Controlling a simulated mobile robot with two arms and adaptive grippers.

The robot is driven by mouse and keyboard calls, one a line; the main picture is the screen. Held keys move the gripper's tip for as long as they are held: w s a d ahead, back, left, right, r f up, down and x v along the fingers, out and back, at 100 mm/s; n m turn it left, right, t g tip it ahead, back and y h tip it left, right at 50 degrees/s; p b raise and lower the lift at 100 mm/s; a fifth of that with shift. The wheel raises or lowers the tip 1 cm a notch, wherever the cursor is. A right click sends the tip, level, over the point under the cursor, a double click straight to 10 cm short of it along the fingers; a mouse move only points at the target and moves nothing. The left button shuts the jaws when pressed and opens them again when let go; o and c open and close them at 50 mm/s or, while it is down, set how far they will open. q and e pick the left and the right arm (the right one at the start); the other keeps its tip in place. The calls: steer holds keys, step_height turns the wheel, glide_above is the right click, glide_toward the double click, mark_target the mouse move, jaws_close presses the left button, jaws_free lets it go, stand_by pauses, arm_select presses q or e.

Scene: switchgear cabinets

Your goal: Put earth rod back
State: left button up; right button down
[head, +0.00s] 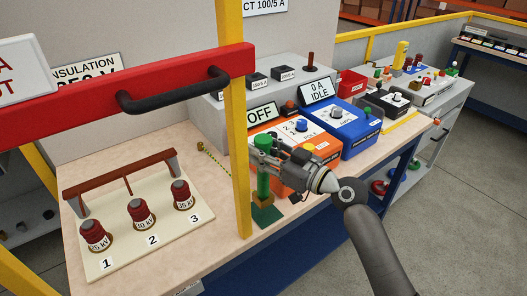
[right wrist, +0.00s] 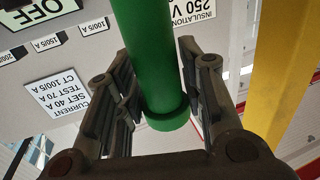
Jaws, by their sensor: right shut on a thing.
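The earth rod, a green rod (head: 264,180), stands upright just right of the yellow post. My right gripper (head: 265,155) reaches it from the right and is shut on its upper part. In the right wrist view the green rod (right wrist: 150,60) runs between the two fingers, with a wider collar near its end. Below the rod is a small green holder (head: 267,216) with a brownish part on the bench; I cannot tell whether the rod's lower end is seated in it. My left gripper is not in view.
A yellow post (head: 238,130) and red bar (head: 130,92) with a black handle stand close left of my gripper. An orange box (head: 305,178) and blue box (head: 350,125) are close behind. A board (head: 120,262) with three numbered red insulators lies left on the bench.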

steer(key=shift+r, duration=0.15)
stand_by(0.8)
steer(key=shift+f+b, duration=2.2)
steer(key=shift+b, duration=0.5)
